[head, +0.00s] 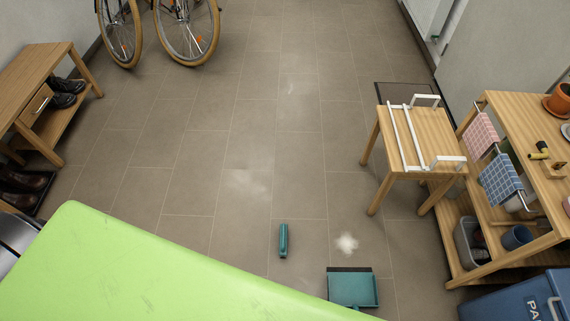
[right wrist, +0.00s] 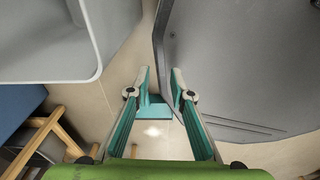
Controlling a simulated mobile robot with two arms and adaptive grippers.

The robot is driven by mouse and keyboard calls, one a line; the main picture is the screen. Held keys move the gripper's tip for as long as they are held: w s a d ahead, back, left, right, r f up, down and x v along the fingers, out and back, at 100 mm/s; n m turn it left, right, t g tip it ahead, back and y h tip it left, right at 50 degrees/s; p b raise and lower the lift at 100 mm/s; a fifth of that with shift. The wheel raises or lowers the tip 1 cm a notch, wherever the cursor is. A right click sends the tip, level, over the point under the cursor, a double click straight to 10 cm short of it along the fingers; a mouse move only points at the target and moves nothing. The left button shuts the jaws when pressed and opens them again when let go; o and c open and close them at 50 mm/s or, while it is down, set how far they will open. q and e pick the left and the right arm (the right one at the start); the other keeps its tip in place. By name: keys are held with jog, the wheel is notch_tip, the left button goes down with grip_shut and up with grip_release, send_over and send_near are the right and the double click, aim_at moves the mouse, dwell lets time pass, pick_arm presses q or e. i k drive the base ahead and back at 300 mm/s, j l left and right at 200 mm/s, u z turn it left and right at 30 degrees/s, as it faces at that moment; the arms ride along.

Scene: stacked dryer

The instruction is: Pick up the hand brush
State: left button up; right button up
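The hand brush (head: 283,240) is a small teal bar lying on the tiled floor, roughly lengthwise to the head view. A teal dustpan (head: 352,289) with a dark front edge lies to its right and nearer to me. A white dust pile (head: 346,243) lies beyond the dustpan. My right gripper (right wrist: 160,77) shows only in the right wrist view, open, with its teal fingers apart. The dustpan (right wrist: 154,113) shows between and beyond the fingers, with the dust (right wrist: 153,132) beside it. I cannot make out the brush there. My left gripper is not in view.
A light green surface (head: 150,265) fills the lower left. A wooden stool (head: 425,135) and a shelf unit (head: 545,150) stand right, with a blue box (head: 520,300) below. A shoe bench (head: 40,75) is left, a bicycle (head: 185,25) at the back. The middle floor is clear.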

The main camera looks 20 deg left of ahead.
aim_at(283, 251)
jog(key=k+l+u, duration=0.1)
jog(key=k+u, duration=0.5)
jog(key=k+j, duration=0.25)
jog(key=k, duration=0.25)
